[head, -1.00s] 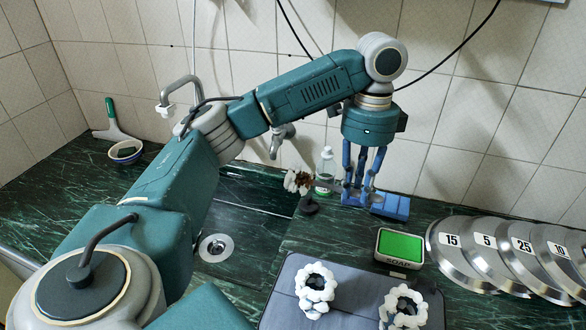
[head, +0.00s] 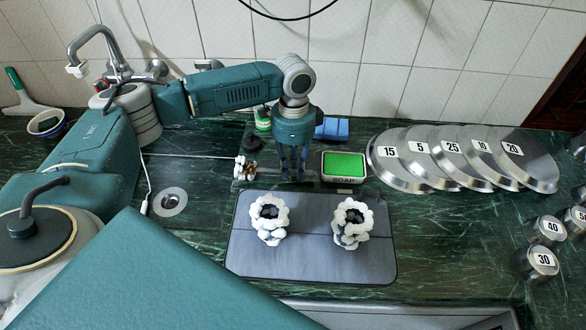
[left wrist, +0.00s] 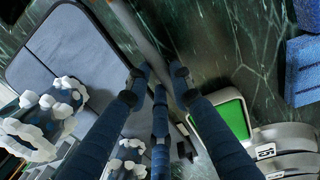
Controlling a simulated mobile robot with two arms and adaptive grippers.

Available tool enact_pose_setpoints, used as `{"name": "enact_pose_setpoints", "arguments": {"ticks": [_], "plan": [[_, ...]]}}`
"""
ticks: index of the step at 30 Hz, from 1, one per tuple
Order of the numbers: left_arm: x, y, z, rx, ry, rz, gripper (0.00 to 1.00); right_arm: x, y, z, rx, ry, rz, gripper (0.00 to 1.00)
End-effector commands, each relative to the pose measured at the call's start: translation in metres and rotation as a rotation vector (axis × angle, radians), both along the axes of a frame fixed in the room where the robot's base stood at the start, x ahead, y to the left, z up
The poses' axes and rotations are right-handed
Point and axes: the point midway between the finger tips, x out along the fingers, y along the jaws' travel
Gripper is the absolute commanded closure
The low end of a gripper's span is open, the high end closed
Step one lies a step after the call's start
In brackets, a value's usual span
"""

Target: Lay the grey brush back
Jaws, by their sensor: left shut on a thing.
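The grey brush (head: 245,168) shows in the head view with its brown and white bristled head left of my left gripper (head: 291,178). My left gripper is shut on its handle, just behind the grey mat (head: 310,252). In the left wrist view, the grey handle (left wrist: 140,35) runs from the top edge down to the fingertips of the left gripper (left wrist: 158,80). The fingers partly hide the handle, and I cannot tell whether the brush touches the counter. My right gripper is not in view.
A green soap (head: 344,165) in its dish lies right of the gripper. A blue block (head: 331,128) is behind. Two white lumpy pieces (head: 269,220) (head: 352,222) stand on the mat. Numbered metal discs (head: 400,175) and weights (head: 542,261) are at right. A sink drain (head: 169,201) is at left.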

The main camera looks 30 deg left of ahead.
Motion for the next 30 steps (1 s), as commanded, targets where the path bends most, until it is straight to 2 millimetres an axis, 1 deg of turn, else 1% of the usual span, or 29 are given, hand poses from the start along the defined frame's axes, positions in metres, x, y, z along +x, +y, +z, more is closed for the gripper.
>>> {"name": "enact_pose_setpoints", "arguments": {"ticks": [1, 3, 6, 13, 14, 15, 16, 25, 28, 30], "plan": [[-0.002, -0.001, -0.001, -0.001, 0.006, 0.000, 1.00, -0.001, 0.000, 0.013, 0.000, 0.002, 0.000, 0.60], [-0.001, -0.001, -0.009, 0.000, 0.003, -0.001, 1.00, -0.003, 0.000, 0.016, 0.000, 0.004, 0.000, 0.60], [-0.001, -0.001, -0.014, -0.001, 0.001, -0.001, 1.00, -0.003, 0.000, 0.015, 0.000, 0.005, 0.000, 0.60], [-0.001, -0.001, -0.015, -0.001, 0.001, -0.001, 1.00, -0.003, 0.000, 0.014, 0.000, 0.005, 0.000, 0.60], [0.000, -0.001, -0.015, 0.000, 0.000, -0.001, 0.72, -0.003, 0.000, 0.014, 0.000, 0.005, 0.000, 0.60], [0.000, -0.001, -0.015, 0.000, 0.000, -0.001, 0.64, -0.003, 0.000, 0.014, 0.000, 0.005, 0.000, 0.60], [0.000, 0.000, -0.015, 0.000, 0.000, -0.001, 0.59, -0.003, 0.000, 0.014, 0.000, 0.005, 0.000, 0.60], [0.000, 0.000, -0.016, 0.000, 0.000, -0.001, 0.59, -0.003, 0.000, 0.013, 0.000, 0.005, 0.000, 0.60], [0.000, 0.000, -0.019, 0.000, -0.001, -0.001, 0.59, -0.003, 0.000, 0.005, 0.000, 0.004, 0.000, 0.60], [0.000, 0.000, -0.022, 0.001, -0.002, -0.002, 0.59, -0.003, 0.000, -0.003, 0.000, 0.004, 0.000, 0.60]]}}
